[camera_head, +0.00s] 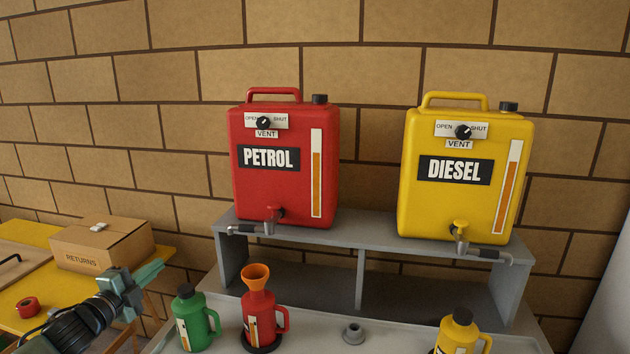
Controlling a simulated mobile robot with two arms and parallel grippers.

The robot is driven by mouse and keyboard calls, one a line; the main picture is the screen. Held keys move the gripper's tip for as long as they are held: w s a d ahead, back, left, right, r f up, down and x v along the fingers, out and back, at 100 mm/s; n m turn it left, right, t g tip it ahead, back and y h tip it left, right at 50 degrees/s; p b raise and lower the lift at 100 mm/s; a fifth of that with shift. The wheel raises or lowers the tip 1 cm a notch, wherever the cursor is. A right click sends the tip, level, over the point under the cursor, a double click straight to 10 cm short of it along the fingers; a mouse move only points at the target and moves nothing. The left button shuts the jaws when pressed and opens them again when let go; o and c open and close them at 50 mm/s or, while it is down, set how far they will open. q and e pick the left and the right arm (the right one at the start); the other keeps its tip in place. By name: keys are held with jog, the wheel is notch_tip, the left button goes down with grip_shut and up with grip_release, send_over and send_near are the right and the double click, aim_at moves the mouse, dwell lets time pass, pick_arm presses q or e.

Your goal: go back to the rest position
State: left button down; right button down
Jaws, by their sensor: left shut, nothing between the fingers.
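My left gripper (150,273) is at the lower left with its teal fingers shut and empty. It is in front of the cardboard box and to the left of the green bottle (193,322), apart from it. My right gripper is not in view. A red PETROL can (262,190) and a yellow DIESEL can (450,205) stand upright on a grey shelf (345,232), each with a vent knob and a tap.
A red bottle (262,318) holds an orange funnel (256,277). A small grey piece (353,333) and a yellow bottle (458,332) are also on the bench (310,325). A RETURNS box (105,243) and red tape roll (29,307) are on the yellow table (60,312).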

pick_arm(q)
jog(key=s+f+n+g+y, duration=0.25)
jog(key=s+f, duration=0.35)
jog(key=f, duration=0.8)
jog(key=s+d+f+n+g+y, duration=0.15)
jog(key=s+f+n, duration=0.35)
jog(key=f, duration=1)
jog(key=s+f+n+g+y, duration=0.1)
jog(key=s+f+n+g, duration=0.2)
jog(key=s+f, duration=0.75)
jog(key=s+d+f+n+g, duration=0.2)
jog(key=s+f, duration=0.6)
jog(key=f, duration=0.1)
jog(key=s+d+f+n+g, duration=0.1)
jog(key=s+d+f+g, duration=0.15)
jog(key=s+f, duration=0.65)
jog(key=s+d+f+n+g, duration=0.1)
jog(key=s+d+f, duration=0.1)
jog(key=s, duration=0.6)
jog(key=s+d+f+n+g, duration=0.1)
jog(key=s+d+f+g, duration=0.1)
jog(key=s, duration=0.6)
jog(key=s+d+f+n+g, duration=0.1)
jog(key=s+d+f, duration=0.3)
jog(key=s, duration=0.5)
jog(key=shift+d+f, duration=0.2)
jog(key=shift+d, duration=0.15)
